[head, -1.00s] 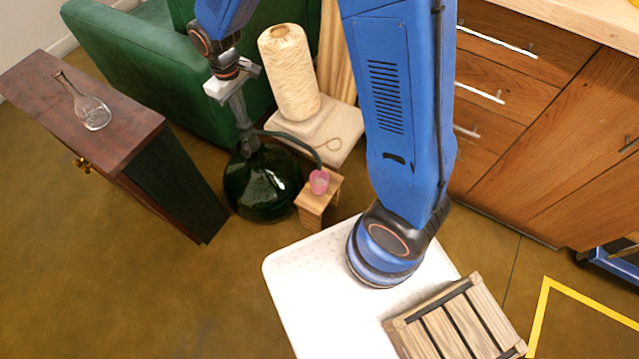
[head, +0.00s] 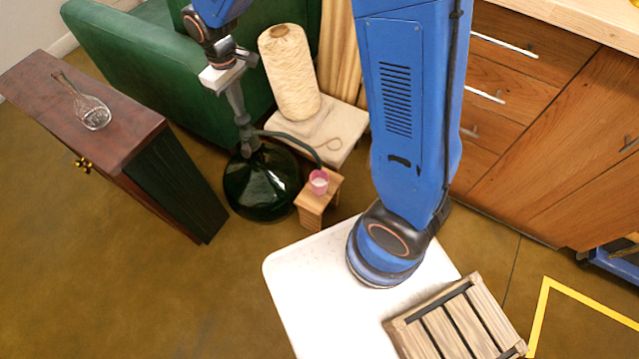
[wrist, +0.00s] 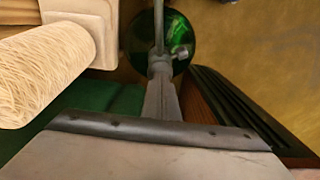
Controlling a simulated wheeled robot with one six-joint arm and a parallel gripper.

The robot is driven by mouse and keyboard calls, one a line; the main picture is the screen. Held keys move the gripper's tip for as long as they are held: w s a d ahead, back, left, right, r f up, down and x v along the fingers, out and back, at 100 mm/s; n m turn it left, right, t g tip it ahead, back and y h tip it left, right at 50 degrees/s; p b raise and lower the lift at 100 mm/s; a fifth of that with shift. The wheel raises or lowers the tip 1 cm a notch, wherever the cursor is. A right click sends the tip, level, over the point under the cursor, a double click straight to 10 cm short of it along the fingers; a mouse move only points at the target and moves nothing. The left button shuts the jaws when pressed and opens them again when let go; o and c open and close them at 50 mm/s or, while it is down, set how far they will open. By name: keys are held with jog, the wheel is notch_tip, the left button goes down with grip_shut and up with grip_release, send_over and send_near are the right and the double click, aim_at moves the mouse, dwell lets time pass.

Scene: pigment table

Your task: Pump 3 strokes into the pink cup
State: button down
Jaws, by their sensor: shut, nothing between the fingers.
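A dark green glass bottle (head: 262,182) stands on the floor with a grey pump (head: 250,142) on top. A dark hose (head: 290,136) curves from it to the pink cup (head: 319,182), which stands on a small wooden stool (head: 312,208) and looks pale inside. My gripper (head: 241,116) is shut and empty, pointing down above the pump. In the wrist view, the shut fingers (wrist: 162,78) line up with the pump over the green bottle (wrist: 178,38). I cannot tell whether the fingertips touch the pump. The cup is not visible in the wrist view.
A dark wooden cabinet (head: 130,135) with a glass flask (head: 92,110) stands left of the bottle. A cream yarn cone (head: 290,75) stands on a pale block (head: 335,130) behind. A green armchair (head: 130,60) is at the back. A white table (head: 300,275) is in front.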

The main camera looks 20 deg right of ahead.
jog(key=shift+r, duration=0.1)
notch_tip(320, 180, up, 6)
jog(key=shift+f, duration=0.1)
dwell(0.8)
dwell(0.4)
jog(key=s+d+r+m+t, duration=0.2)
jog(key=s+d+r+m, duration=0.1)
jog(key=s+d+r, duration=0.9)
jog(key=s+d+m+t, duration=0.2)
jog(key=s+d+m, duration=0.1)
jog(key=s+d, duration=0.7)
jog(key=shift+s+r+m+t, duration=0.35)
jog(key=shift+s+m+t, duration=0.05)
jog(key=shift+s, duration=1.35)
